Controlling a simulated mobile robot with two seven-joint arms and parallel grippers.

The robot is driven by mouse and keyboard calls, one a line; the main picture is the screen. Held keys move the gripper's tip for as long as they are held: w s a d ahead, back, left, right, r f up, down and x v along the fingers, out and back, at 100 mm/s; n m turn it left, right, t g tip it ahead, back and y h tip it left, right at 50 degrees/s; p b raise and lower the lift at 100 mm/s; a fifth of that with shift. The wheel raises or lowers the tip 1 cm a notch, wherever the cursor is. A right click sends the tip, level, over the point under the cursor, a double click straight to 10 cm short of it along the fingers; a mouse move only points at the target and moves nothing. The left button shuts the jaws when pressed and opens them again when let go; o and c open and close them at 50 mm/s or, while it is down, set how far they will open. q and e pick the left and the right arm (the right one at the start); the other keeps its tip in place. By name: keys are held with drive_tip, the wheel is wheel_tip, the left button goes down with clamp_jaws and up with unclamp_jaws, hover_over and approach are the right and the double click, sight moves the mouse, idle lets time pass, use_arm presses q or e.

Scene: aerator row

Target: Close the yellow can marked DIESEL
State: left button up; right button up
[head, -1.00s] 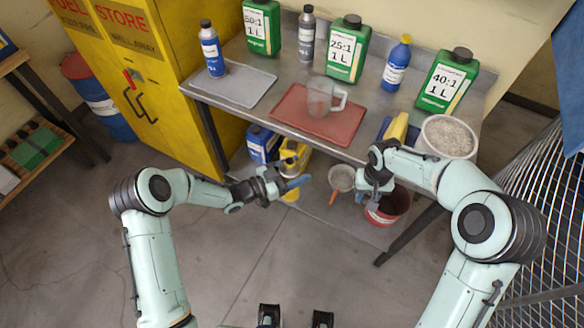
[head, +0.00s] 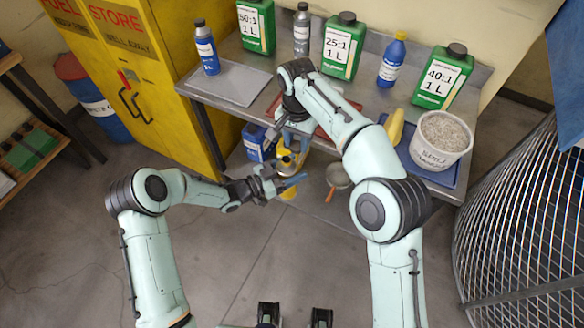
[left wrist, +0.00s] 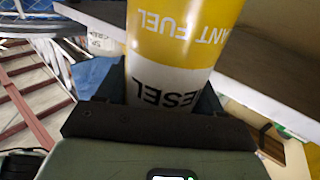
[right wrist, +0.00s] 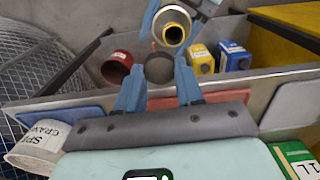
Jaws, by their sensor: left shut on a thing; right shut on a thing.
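The yellow can (left wrist: 180,35), with part of "DIESEL" readable upside down on its white band, is in my left gripper (head: 290,186). In the right wrist view its round open mouth (right wrist: 173,32) shows a yellow rim and dark inside. My left gripper is shut around the can, in front of the bench. My right gripper (right wrist: 159,75) is shut on a small dark grey round piece that looks like a cap. This cap (right wrist: 159,68) shows between the blue fingers, apart from the mouth in that picture. In the head view my right arm partly hides it.
The steel bench carries a grey mat (head: 230,83), green bottles, blue and grey bottles and a white tub (head: 441,140). Beneath are a blue can (right wrist: 232,55), another yellow can (right wrist: 200,60) and a red bucket (right wrist: 117,68). A wire cage (head: 520,220) stands right.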

sight(287, 159)
drive_tip(key=a+r, duration=0.2)
drive_tip(key=shift+s+a+m, duration=0.3)
drive_tip(key=shift+s, duration=0.1)
drive_tip(key=shift+f, duration=2)
drive_tip(key=shift+f, duration=0.85)
drive_tip(key=shift+f, duration=0.55)
